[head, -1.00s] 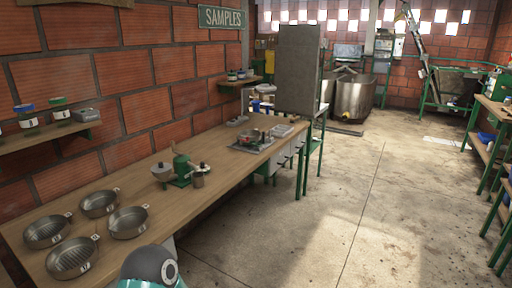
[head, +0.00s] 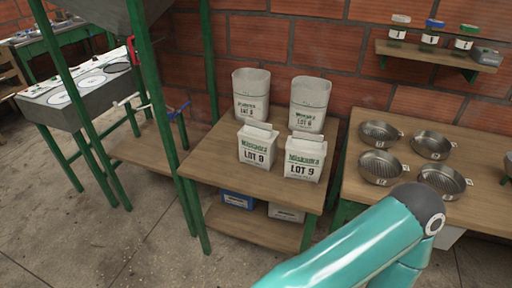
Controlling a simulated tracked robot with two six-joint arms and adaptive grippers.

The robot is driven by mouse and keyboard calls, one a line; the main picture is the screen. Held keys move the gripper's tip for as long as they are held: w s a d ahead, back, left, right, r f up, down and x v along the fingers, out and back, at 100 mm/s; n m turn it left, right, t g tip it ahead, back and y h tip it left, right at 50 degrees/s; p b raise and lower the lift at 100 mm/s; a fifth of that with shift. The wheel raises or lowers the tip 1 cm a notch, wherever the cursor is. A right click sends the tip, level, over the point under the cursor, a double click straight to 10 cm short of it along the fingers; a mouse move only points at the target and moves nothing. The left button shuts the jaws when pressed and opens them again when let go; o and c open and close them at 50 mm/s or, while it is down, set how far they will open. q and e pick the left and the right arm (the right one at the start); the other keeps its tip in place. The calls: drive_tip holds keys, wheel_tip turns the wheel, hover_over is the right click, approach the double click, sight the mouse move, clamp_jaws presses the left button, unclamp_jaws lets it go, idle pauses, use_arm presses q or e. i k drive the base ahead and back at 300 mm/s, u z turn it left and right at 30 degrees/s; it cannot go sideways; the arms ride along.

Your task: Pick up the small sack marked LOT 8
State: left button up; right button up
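Pale sacks with green print stand upright on a small wooden table (head: 212,153). Two taller sacks are at the back, one at left (head: 251,88) and one at right (head: 309,97). Two smaller sacks are in front, one at left (head: 257,147) and one at right (head: 304,159). Each has a LOT label. The front right one looks like LOT 9, and the front left digit is unclear, perhaps 0, 8 or 9. The back digits are too small to read surely. Neither gripper is in view; only a teal link of my arm shows at the bottom.
A wooden bench with several metal pans (head: 380,168) adjoins at right. A wall shelf (head: 435,54) with lidded jars is above it. A lower shelf (head: 254,226) holds a blue box (head: 237,201). Green posts (head: 160,120) stand left of the table. Floor at lower left is clear.

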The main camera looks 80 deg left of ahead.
sight(258, 142)
drive_tip(key=u, duration=0.35)
drive_tip(key=i, duration=0.25)
drive_tip(key=u, duration=2.9)
drive_tip(key=k, duration=0.6)
drive_tip(key=u, duration=0.3)
drive_tip(key=i, duration=1.65)
drive_tip(key=z, duration=0.4)
